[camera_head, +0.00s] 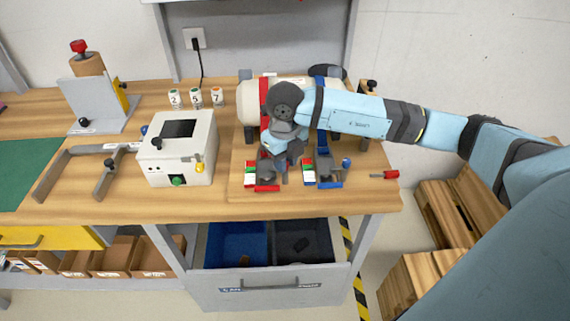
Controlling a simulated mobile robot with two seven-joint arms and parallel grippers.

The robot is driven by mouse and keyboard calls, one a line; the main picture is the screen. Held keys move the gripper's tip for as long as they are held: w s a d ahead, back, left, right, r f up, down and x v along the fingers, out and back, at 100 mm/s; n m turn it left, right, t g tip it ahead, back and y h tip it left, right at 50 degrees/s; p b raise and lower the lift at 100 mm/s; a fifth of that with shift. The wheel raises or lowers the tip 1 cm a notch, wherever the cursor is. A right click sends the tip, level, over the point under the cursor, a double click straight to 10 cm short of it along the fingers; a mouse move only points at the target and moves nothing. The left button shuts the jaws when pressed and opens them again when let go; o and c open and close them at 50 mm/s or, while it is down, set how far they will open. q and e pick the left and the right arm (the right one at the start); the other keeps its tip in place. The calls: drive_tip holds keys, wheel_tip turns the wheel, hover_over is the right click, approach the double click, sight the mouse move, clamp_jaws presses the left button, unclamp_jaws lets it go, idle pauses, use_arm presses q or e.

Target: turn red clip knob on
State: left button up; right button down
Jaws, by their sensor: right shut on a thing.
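The red clip (266,187) stands on the wooden workbench at the front, with green, white and red parts at its left side. My right gripper (281,169) points down at this clip from behind and is shut on its knob. The knob is mostly hidden by the gripper and too small to make out, so its turn position cannot be told. The blue clip (330,185) stands just to the right, apart from the gripper. My left gripper is not in view.
Behind my right gripper lies a pale cylinder (246,90) with red and blue straps. A white box (187,163) with a dark screen stands left. A red-handled tool (390,174) lies right. Below, an open drawer (210,290) holds blue and dark bins.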

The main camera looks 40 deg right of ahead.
drive_tip(key=shift+n, duration=0.5)
drive_tip(key=c, duration=1)
unclamp_jaws()
drive_tip(key=shift+r, duration=0.1)
wheel_tip(320, 180, up, 14)
drive_tip(key=shift+f+b, duration=0.1)
drive_tip(key=shift+b, duration=0.2)
